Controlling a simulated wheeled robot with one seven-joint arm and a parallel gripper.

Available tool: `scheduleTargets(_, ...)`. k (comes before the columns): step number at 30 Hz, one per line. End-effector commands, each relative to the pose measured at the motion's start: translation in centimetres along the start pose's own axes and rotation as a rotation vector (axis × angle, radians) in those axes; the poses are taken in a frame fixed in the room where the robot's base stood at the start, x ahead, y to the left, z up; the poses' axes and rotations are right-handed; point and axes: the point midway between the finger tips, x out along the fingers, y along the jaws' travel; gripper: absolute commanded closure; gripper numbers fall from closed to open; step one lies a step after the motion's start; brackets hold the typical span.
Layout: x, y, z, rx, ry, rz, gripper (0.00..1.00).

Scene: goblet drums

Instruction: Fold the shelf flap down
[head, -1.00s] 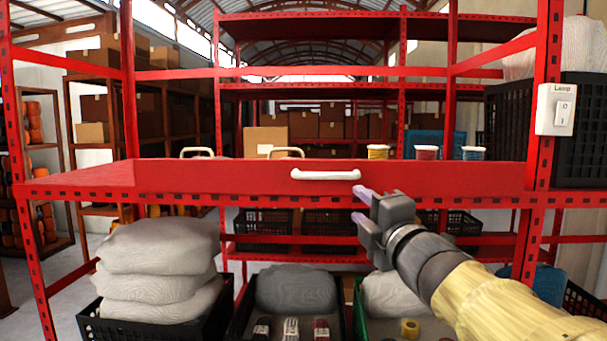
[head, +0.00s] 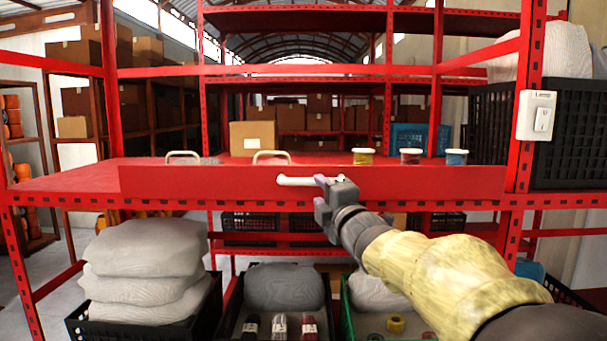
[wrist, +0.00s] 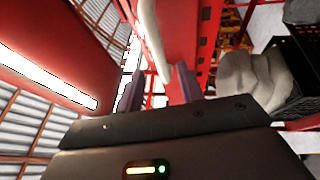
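The shelf flap (head: 220,182) is a long red panel along the front edge of the red shelf, standing up. Its white bar handle (head: 295,181) sits at the middle of its face. My gripper (head: 322,194) is at the handle's right part, and its upper finger overlaps the bar in the head view. In the wrist view, the two dark purple fingers of my gripper (wrist: 161,92) are apart, with the white handle (wrist: 150,35) reaching between them. Gaps show on both sides of it, so the gripper looks open. Contact with the bar cannot be told.
A lamp switch (head: 537,115) is on the right post. Below are crates, one with stacked grey sacks (head: 145,265). A lit strip (wrist: 45,75) shows at left in the wrist view.

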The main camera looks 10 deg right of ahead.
Motion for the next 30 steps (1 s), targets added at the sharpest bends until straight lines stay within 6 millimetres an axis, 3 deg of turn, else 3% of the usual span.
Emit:
scheduleTargets(6,3.8,0.3,0.0,0.004,0.001,-0.003,0.62)
scheduleTargets(12,6.2,0.2,0.0,0.002,0.000,-0.002,0.62)
scheduleTargets(23,6.7,-0.1,0.0,0.001,0.000,-0.001,0.62)
scheduleTargets(30,6.7,-0.1,0.0,0.001,0.000,-0.001,1.00)
